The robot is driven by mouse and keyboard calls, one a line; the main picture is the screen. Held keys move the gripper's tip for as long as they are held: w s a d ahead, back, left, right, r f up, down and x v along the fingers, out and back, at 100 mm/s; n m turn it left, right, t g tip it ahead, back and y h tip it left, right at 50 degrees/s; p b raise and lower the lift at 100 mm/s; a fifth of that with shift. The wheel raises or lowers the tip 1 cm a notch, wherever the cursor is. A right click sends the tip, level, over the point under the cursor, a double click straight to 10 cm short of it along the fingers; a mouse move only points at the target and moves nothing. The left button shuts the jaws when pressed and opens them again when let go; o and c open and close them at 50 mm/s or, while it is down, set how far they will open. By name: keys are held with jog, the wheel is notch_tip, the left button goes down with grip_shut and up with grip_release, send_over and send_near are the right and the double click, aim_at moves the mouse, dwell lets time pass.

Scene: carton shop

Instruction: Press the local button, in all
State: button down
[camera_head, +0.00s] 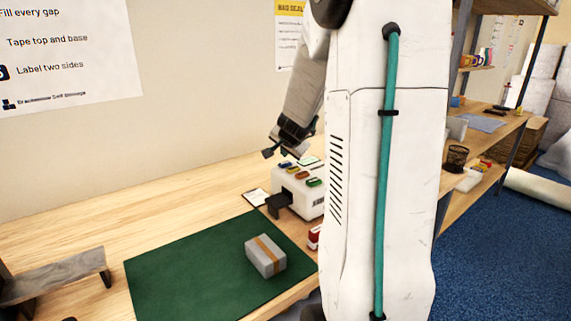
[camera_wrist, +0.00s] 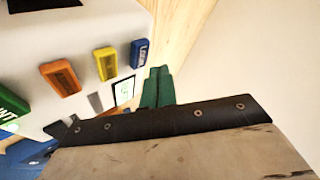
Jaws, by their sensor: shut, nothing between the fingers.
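A white machine (camera_head: 308,200) with a row of coloured buttons stands at the back of the bench. In the wrist view its top carries a blue button (camera_wrist: 140,53) whose label appears to read "LOCAL", with a yellow button (camera_wrist: 105,64), an orange button (camera_wrist: 60,76) and a green button (camera_wrist: 12,105) further left. My gripper (camera_head: 268,153) is just above and beside the left end of this row. In the wrist view its green fingers (camera_wrist: 158,72) are together and empty, close to the right of the blue button. Contact with the button cannot be made out.
A grey parcel with a brown band (camera_head: 266,257) lies on a green mat (camera_head: 165,285) in front of the machine. A clipboard (camera_head: 256,197) lies beside the machine. A grey bracketed ledge (camera_head: 55,272) is at the left. The bench's back left is clear.

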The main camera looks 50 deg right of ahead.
aim_at(285, 165)
jog(key=shift+r, duration=2.25)
jog(key=s+a+f+n+y, duration=0.1)
jog(key=a+f, duration=0.1)
jog(key=s+a+f+n+g+y, duration=0.1)
jog(key=s+a, duration=0.1)
jog(key=shift+f+g, duration=0.3)
jog(key=shift+f, duration=0.1)
jog(key=s+a+r+n+g+y, duration=0.1)
jog(key=s+a+n, duration=0.4)
jog(key=a, duration=0.6)
jog(key=s+a+r+n+g+y, duration=0.1)
jog(key=s+a+n, duration=0.3)
jog(key=s+a, duration=0.6)
jog(key=s+a+r+n+g+y, duration=0.1)
jog(key=s+a+n, duration=0.4)
jog(key=a, duration=0.7)
jog(key=shift+s+a+r+n+g+y, duration=0.35)
jog(key=shift+s+r+g, duration=0.3)
jog(key=shift+s, duration=0.6)
jog(key=shift+f, duration=0.1)
